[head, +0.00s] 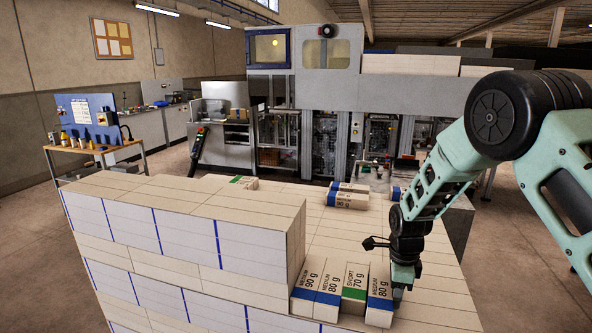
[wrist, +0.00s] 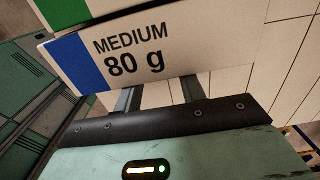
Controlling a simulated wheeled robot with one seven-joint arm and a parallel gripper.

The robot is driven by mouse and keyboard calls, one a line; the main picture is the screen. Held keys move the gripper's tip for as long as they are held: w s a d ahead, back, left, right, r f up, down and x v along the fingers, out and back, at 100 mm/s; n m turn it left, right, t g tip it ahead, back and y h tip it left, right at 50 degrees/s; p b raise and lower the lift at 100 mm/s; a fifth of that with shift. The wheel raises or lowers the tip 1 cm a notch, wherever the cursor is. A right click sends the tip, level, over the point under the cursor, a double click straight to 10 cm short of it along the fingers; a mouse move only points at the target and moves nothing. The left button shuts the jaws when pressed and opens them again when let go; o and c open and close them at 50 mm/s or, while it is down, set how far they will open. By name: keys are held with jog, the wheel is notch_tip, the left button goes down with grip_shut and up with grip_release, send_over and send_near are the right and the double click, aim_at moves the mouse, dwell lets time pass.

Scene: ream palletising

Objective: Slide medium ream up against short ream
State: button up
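The medium ream (head: 380,291), labelled 80 g with a blue band, stands at the right end of a front row on the stack. The short ream (head: 354,280), 70 g with a green band, is directly to its left. A narrow dark line shows between them in the wrist view, where the medium ream (wrist: 150,55) fills the upper middle and the short ream's green corner (wrist: 42,12) shows. I cannot tell whether they touch. My gripper (head: 400,287) is at the medium ream's right side, not around it. Its two fingers (wrist: 158,95) stand apart with a gap; their tips are hidden.
Left of the short ream stand another medium 80 g ream (head: 328,286) and a medium 90 g ream (head: 303,286). Several loose reams (head: 347,197) lie farther back. The layer's right part (head: 440,305) is clear.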

jog(key=shift+a, duration=0.15)
dwell(0.5)
jog(key=shift+r+p, duration=1.25)
jog(key=shift+r, duration=0.25)
jog(key=r+p, duration=0.1)
jog(key=d+r, duration=0.1)
jog(key=d+r+p, duration=0.1)
jog(key=r, duration=0.1)
jog(key=shift+s+d+p, duration=0.1)
jog(key=shift+s+p, duration=0.2)
jog(key=shift+p, duration=0.05)
jog(key=shift+s, duration=0.1)
